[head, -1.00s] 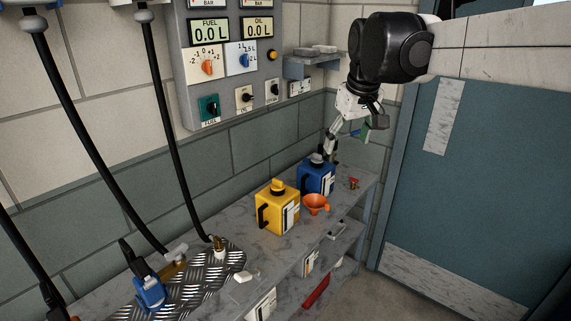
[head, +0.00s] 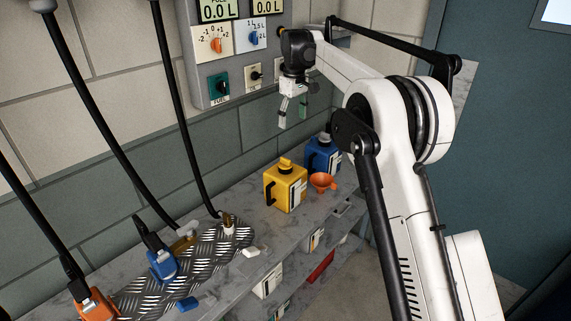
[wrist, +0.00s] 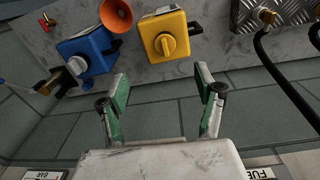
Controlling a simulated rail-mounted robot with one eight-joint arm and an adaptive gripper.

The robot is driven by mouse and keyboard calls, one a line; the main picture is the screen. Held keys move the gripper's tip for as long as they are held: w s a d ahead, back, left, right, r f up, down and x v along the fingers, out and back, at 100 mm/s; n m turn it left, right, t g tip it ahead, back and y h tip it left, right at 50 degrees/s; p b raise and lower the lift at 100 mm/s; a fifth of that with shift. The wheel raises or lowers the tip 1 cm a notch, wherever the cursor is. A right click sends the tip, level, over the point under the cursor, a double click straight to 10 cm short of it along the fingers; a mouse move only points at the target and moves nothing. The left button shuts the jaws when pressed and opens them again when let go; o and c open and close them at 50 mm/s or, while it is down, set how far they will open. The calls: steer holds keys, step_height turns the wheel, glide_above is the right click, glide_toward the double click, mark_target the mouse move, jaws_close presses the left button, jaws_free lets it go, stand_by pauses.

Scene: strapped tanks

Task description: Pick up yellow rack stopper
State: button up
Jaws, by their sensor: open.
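A yellow canister (head: 288,190) stands upright on the grey shelf top, with a yellow stopper (head: 286,162) on its top. In the wrist view the canister (wrist: 184,27) is seen from above, its round stopper (wrist: 165,45) having a raised grip bar across it. My gripper (head: 292,124) hangs above and behind the canister, near the wall, apart from it. Its two green-padded fingers (wrist: 162,84) are spread wide with nothing between them. In the wrist view the stopper lies just beyond the fingertips, between their lines.
A blue canister (head: 322,158) and an orange funnel (head: 321,182) stand close to the yellow canister. Hoses and nozzles stand by a metal tread plate (head: 208,258) at left. The control panel (head: 240,85) is on the wall beside my gripper.

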steer(key=n, duration=0.1)
glide_above(285, 159)
step_height(285, 159, down, 4)
steer(key=shift+g, duration=0.4)
steer(key=f, duration=0.6)
steer(key=f+p, duration=0.1)
steer(key=f, duration=0.2)
steer(key=shift+w+a+f, duration=0.15)
steer(key=shift+a+f, duration=0.05)
steer(key=shift+a, duration=0.05)
steer(key=shift+d+f+p, duration=0.15)
steer(key=shift+f+p, duration=0.1)
steer(key=shift+f, duration=1.1)
steer(key=shift+d+f+p, duration=0.15)
steer(key=shift+f+p, duration=0.1)
steer(key=shift+f, duration=1.1)
steer(key=c, duration=1.2)
